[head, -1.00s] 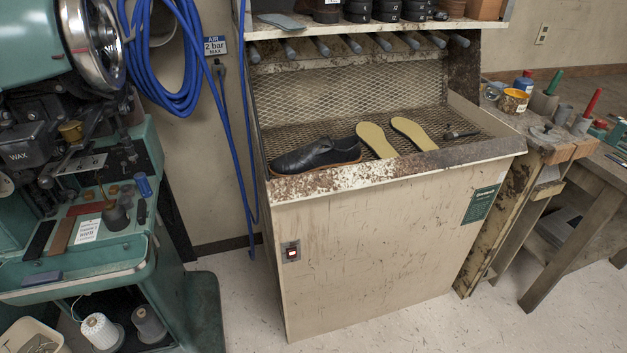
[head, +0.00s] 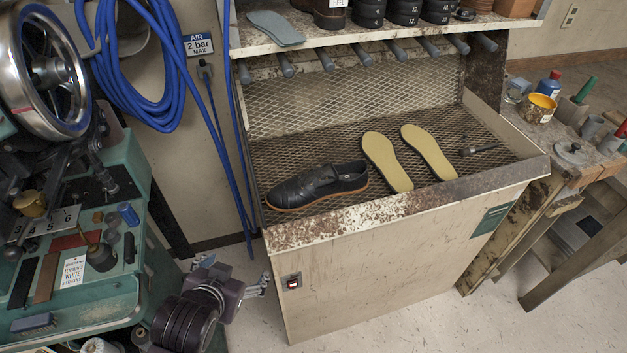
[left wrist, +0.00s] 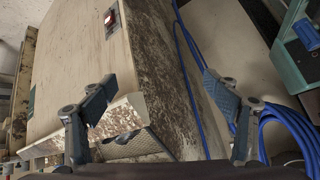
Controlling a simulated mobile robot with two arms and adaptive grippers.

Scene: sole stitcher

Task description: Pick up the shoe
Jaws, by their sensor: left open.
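The black shoe (head: 318,184) with a tan sole lies on the mesh tray of the bench, near its front left corner, toe to the left. My left gripper (head: 262,284) is in front of the bench's left front edge, lower than the shoe and apart from it. In the left wrist view my left gripper (left wrist: 160,112) has its two fingers wide apart with nothing between them. The bench's rusty edge and side show beyond the fingers. My right gripper is not in view.
Two yellow insoles (head: 387,162) lie right of the shoe, and a small dark tool (head: 478,150) lies beyond them. A shelf (head: 380,30) with a row of pegs overhangs the mesh. Blue hose (head: 215,140) hangs left of the bench. A green machine (head: 120,165) stands at left.

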